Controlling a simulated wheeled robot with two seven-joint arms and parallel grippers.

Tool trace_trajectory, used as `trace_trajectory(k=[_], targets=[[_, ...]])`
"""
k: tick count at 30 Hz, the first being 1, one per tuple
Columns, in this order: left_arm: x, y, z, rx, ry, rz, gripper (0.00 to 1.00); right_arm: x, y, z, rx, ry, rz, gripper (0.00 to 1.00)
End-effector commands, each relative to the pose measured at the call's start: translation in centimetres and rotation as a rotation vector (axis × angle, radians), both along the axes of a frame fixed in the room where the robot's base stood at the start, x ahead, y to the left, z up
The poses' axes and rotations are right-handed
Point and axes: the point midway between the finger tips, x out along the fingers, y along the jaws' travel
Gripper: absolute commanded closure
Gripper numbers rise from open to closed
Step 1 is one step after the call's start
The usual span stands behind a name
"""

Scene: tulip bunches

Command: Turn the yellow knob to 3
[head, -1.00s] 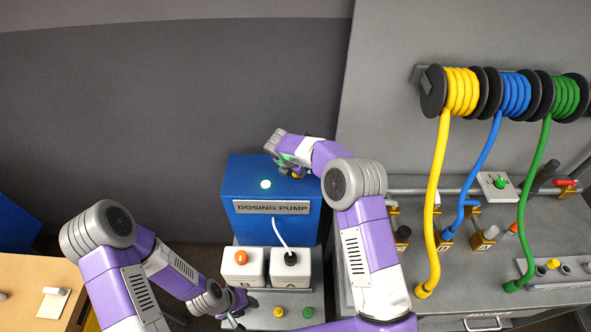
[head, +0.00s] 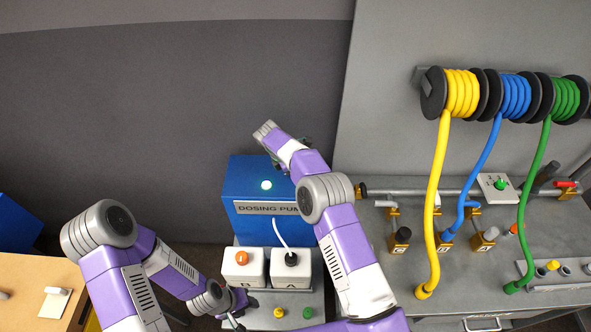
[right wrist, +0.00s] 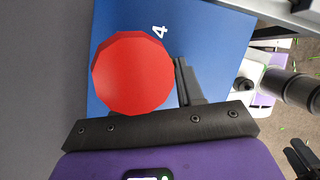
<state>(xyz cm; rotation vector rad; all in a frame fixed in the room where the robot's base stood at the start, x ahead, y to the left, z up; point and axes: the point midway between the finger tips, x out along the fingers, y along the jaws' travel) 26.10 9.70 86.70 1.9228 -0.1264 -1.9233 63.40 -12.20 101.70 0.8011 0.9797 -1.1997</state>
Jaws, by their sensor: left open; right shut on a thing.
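In the head view my right arm hides this spot. No yellow knob shows on the pump. My left gripper (head: 243,301) is open and empty near the pump's grey base.
White boxes with an orange knob (head: 241,258) and a black knob (head: 291,259) stand before the pump. Yellow (head: 279,313) and green (head: 307,313) buttons sit on the base. A grey bench (head: 450,280) with hoses is at right, a wooden table (head: 40,280) at left.

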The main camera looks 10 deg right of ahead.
Motion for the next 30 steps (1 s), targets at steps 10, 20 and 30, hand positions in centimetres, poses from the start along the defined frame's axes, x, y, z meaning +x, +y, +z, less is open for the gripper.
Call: trace_trajectory(k=[10, 20, 30], targets=[[-0.01, 0.0, 0.09, 0.0, 0.0, 0.0, 0.57, 0.18, 0.11, 0.02, 0.003, -0.003, -0.138, 0.93], [0.0, 0.0, 0.11, 0.0, 0.0, 0.0, 0.57, 0.23, 0.06, 0.01, 0.001, -0.001, -0.21, 0.93], [0.0, 0.0, 0.11, 0.0, 0.0, 0.0, 0.57, 0.26, 0.04, 0.03, 0.001, -0.001, -0.243, 0.93]])
